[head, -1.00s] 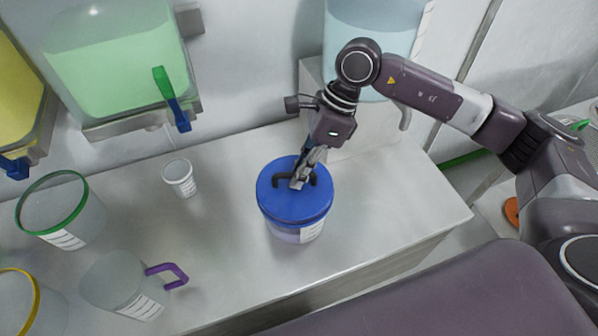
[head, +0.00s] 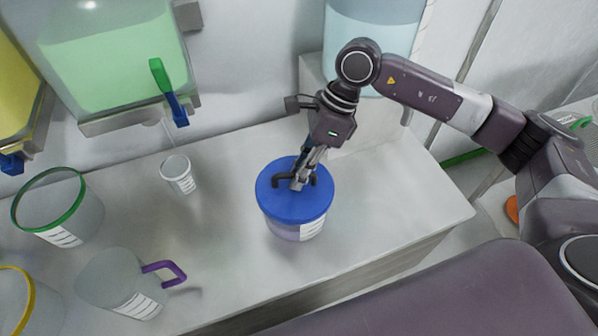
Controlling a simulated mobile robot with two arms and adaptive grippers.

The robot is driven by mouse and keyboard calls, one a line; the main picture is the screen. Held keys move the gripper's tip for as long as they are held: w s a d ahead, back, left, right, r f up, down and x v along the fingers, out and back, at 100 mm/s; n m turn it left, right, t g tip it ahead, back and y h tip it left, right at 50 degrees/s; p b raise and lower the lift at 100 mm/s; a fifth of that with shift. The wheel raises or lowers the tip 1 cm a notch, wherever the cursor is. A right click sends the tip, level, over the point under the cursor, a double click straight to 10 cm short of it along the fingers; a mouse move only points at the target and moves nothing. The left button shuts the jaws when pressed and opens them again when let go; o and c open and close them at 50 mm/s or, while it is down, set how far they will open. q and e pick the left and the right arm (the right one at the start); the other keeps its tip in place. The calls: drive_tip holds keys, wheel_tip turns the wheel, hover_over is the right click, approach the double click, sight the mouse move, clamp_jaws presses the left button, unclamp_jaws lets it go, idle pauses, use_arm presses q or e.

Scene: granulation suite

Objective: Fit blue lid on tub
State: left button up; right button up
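The blue lid (head: 290,206) sits on top of the tub (head: 298,231), covering its mouth and looking level. A dark handle stands up from the middle of the lid. My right gripper (head: 302,181) reaches down from above, its fingertips at the lid's handle. The fingers look close together on the handle, with part of the handle hidden behind them. The tub stands on the pale bench near its front edge, with a white label on its side. My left gripper is not in view.
A tank of green liquid (head: 115,65) with a tap hangs behind. The bench right of the tub is clear.

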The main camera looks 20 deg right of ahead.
drive_tip(key=o, duration=0.3)
drive_tip(key=shift+r, duration=0.1)
drive_tip(key=v, duration=1.2)
